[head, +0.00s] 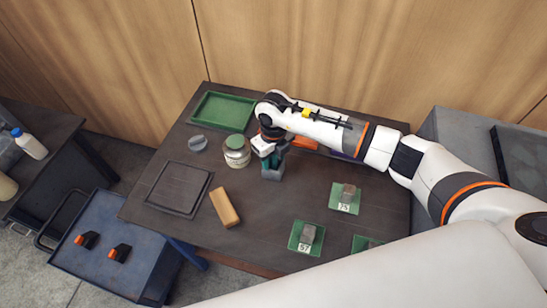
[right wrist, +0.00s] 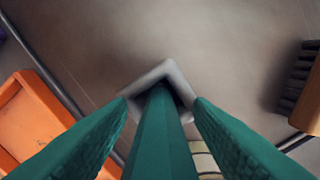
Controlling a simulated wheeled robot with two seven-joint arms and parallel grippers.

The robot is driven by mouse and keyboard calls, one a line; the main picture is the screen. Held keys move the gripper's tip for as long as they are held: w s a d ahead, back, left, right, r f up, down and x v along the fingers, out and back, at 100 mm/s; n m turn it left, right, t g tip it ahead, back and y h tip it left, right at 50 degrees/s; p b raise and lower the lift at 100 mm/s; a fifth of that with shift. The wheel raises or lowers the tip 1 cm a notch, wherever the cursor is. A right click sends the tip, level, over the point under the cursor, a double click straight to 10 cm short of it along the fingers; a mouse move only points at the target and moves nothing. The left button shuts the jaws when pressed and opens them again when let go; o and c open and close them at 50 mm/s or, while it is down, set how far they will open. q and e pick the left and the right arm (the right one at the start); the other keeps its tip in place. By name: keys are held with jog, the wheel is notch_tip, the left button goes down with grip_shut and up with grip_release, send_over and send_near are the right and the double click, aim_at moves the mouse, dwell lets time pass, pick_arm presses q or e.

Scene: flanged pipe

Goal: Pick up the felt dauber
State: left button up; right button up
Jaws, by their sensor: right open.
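The holder also shows in the head view (head: 272,175). My right gripper (head: 270,160) is over the holder, pointing down. My left gripper is not in view.
A jar with a green lid (head: 237,150) stands close left of the holder. A green tray (head: 224,112) lies behind it. An orange object (head: 305,143) is by my right arm. A wooden block or brush (head: 224,207) lies front left. Green numbered pads (head: 343,197) sit at right.

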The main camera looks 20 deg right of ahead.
grip_shut()
notch_tip(320, 180, up, 9)
jog(key=b, duration=0.3)
jog(key=shift+r, duration=0.55)
